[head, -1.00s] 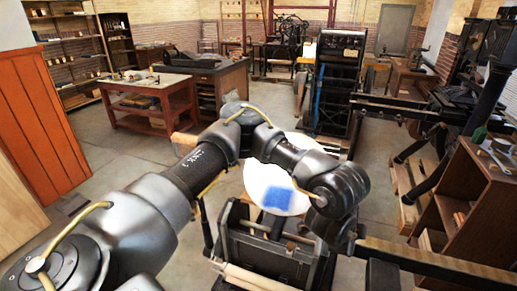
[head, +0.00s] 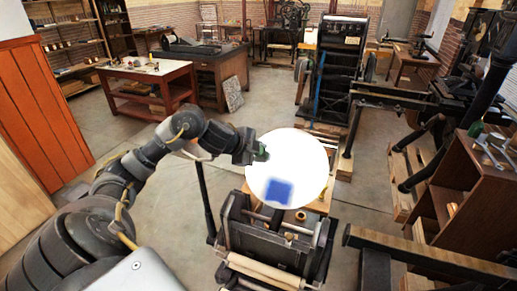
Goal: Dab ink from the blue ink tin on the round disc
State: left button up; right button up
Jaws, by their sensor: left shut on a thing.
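The round disc (head: 306,152) is a large white plate, tilted, on top of the black hand press. A solid blue square patch (head: 278,191) lies on its lower left part. My left gripper (head: 259,151) is at the disc's upper left edge, shut on a small dark green thing (head: 262,153). Most of that thing is hidden by the gripper, and I cannot tell whether it touches the disc. I cannot make out a blue ink tin. My right gripper is not in view.
The black press (head: 272,239) stands below the disc, with pale rollers (head: 262,270) at its front. A brown cabinet (head: 468,190) with tools on top stands at right. A red table (head: 150,85) is at back left. Open floor lies left of the press.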

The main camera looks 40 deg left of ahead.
pick_arm(q)
jog(key=shift+r, duration=0.1)
jog(key=w+f+b, duration=0.1)
jog(key=b, duration=0.1)
jog(key=w+a+f+b, duration=0.1)
jog(key=f, duration=0.1)
jog(key=shift+f+b, duration=0.3)
jog(key=shift+b, duration=0.05)
jog(key=shift+w+a+f+b, duration=0.15)
jog(key=shift+w+f+b, duration=0.5)
jog(key=shift+b, duration=0.15)
jog(key=shift+w+a+f+b, duration=0.15)
jog(key=shift+w+f+b, duration=0.15)
jog(key=shift+f+b, duration=0.1)
dwell(0.9)
dwell(0.4)
